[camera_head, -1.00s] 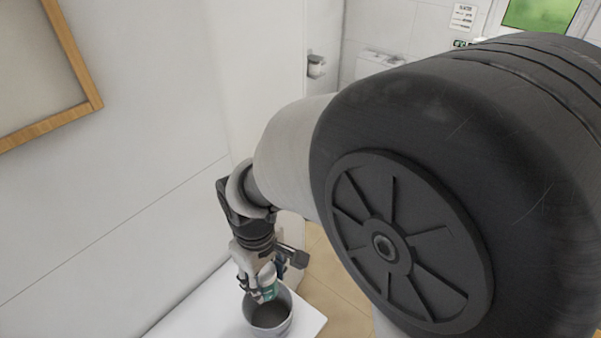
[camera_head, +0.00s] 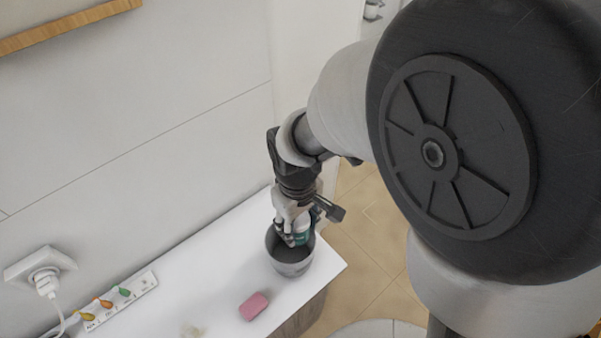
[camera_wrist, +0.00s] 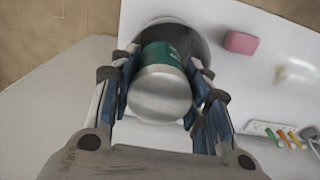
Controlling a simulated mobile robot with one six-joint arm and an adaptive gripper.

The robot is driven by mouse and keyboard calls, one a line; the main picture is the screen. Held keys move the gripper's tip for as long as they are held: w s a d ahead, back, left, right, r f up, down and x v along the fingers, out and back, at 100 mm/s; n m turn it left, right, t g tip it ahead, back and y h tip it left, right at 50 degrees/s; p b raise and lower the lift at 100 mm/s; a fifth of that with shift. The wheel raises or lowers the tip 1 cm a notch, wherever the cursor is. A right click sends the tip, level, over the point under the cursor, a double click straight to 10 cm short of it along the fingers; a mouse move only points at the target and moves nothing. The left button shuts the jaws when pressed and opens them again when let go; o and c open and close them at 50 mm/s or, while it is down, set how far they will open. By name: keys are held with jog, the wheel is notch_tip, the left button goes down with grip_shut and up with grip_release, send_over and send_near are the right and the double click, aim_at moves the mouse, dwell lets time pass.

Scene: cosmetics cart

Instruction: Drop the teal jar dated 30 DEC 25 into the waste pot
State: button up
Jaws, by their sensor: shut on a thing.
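The teal jar (camera_wrist: 162,82) has a silvery metal end facing the wrist camera and a teal label band. Its date is not readable here. My gripper (camera_head: 291,232) is shut on the jar, with a finger on each side of it in the wrist view (camera_wrist: 160,95). The grey waste pot (camera_head: 290,268) stands on the white top, and its rim also shows behind the jar in the wrist view (camera_wrist: 197,40). In the head view the jar (camera_head: 302,230) is at the pot's mouth, partly hidden by my fingers; its exact depth I cannot tell.
A pink block (camera_head: 253,306) lies on the white top (camera_head: 205,268) in front of the pot. A power strip (camera_head: 122,299) with coloured plugs and a wall socket (camera_head: 40,268) are at the left. The wall runs close behind; the tiled floor lies to the right.

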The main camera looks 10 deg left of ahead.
jog(key=o, duration=1.2)
jog(key=shift+r, duration=0.15)
notch_tip(320, 180, up, 12)
jog(key=shift+f, duration=0.1)
jog(key=s+d+m+t+b, duration=0.2)
jog(key=s+d+m, duration=0.2)
jog(key=d, duration=0.6)
jog(key=s+d+m+t+b, duration=0.2)
jog(key=s+d+m, duration=0.3)
jog(key=d, duration=0.5)
jog(key=shift+d+r+m+t+b, duration=0.2)
jog(key=shift+r+m+t+b, duration=0.15)
jog(key=shift+b, duration=0.3)
